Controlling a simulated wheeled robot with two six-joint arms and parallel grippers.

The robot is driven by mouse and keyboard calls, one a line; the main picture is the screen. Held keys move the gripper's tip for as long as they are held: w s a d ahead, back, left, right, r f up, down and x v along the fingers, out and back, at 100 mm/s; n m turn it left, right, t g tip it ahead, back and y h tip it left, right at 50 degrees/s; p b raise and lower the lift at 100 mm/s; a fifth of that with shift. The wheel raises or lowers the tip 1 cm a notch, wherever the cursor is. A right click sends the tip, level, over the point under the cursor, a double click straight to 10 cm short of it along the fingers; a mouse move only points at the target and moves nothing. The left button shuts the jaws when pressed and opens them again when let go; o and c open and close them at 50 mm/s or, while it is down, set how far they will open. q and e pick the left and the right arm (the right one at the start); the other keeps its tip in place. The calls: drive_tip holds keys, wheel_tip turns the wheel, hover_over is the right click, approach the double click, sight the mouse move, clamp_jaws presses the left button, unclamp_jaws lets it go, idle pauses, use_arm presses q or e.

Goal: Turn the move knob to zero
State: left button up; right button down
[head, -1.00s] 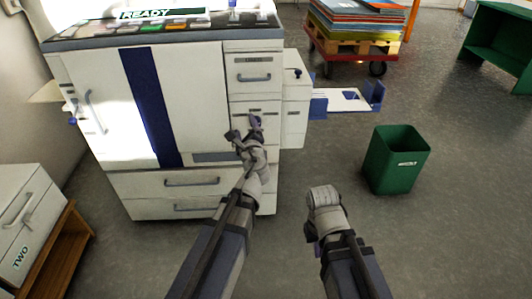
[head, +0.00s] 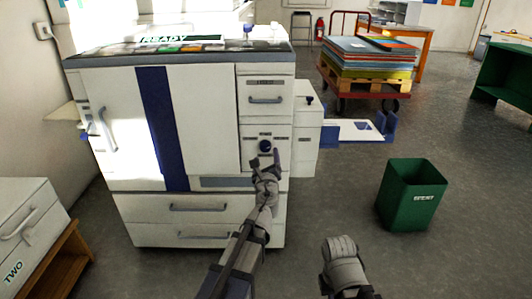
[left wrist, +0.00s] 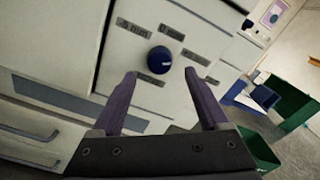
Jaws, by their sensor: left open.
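The round dark blue knob (head: 265,146) sits on the white front panel of the machine, below a drawer handle. In the left wrist view the knob (left wrist: 159,60) has several small grey labels around it, some reading in mm. A pale mark shows on its face; I cannot tell which label it points at. My left gripper (head: 265,158) is open in front of the panel. In the left wrist view its two purple fingers (left wrist: 160,74) are spread, with the knob just beyond and between their tips, apparently not touched. My right arm's end (head: 343,262) hangs low; its fingers are hidden.
The white machine (head: 210,120) has a READY display (head: 165,40) on top. A side unit (head: 307,130) and a white tray (head: 352,130) stick out to its right. A green bin (head: 408,195) stands on the floor at right, with free floor around it.

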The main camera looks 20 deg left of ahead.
sight(266, 149)
use_arm(q)
drive_tip(key=x, duration=0.4)
drive_tip(key=shift+w+a, duration=0.1)
drive_tip(key=shift+w, duration=0.15)
clamp_jaws()
idle(0.4)
